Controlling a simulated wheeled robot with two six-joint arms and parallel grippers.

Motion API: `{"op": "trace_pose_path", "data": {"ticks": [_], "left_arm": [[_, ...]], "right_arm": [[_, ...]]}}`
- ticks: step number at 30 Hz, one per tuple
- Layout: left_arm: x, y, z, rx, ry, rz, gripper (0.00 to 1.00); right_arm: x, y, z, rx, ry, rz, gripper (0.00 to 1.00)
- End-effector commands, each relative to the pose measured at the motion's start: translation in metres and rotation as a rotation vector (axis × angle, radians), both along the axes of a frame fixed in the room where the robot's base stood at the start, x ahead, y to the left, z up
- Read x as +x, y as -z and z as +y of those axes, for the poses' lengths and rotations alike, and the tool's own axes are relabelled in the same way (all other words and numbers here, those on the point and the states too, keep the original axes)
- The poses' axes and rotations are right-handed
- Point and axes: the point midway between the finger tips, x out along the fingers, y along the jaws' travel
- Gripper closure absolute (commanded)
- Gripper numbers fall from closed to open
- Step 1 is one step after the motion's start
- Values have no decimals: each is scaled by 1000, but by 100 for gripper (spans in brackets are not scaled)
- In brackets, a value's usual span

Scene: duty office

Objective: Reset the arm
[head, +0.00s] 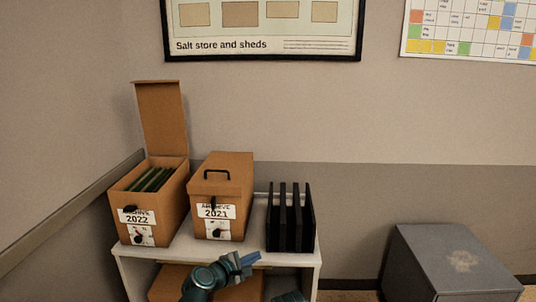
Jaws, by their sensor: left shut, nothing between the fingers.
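My left arm comes up from the bottom edge, with its gripper (246,261) in front of the shelf unit's top edge. Its blue fingers are together and hold nothing. The gripper is below and in front of the 2021 archive box, apart from it. Another teal part of my body shows at the bottom edge, right of the left gripper. My right gripper is not in view.
On the white shelf unit (306,258) stand an open archive box marked 2022 (172,205) with green folders, a closed box marked 2021 (228,185), and a black rack (291,220). Another cardboard box (168,284) is below. A grey cabinet (455,262) stands right.

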Motion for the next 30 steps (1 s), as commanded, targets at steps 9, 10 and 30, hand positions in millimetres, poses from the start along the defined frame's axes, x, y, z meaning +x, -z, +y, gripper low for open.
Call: {"op": "trace_pose_path", "data": {"ticks": [9,10,30], "left_arm": [[-162,11,-53,1070,1042,16,100],[-173,10,-47,1138,1127,25,100],[-237,-11,5,1479,1666,148,100]], "right_arm": [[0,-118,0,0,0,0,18],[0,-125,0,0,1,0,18],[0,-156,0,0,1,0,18]]}}
